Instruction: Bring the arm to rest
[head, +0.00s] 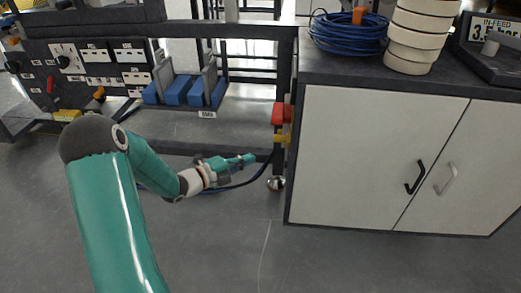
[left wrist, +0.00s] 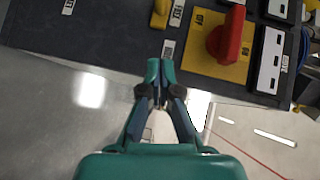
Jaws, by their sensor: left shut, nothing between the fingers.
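My left arm comes in from the left in the head view, with its green links bent at a dark elbow. My left gripper (head: 246,159) is at the middle of the view, low in front of the dark machine frame and left of the cabinet. It also shows in the left wrist view (left wrist: 160,65), where its two green fingertips are together with nothing between them. In that view it points toward a dark panel with a red knob (left wrist: 230,38) on a yellow plate. I cannot tell whether the fingertips touch the panel. My right gripper is not in view.
A white cabinet (head: 350,160) with a dark top stands at the right. On it are a blue cable coil (head: 345,35) and a stack of cream rings (head: 418,35). A control panel (head: 95,65) and blue blocks (head: 180,90) are at the back left. The grey floor in front is clear.

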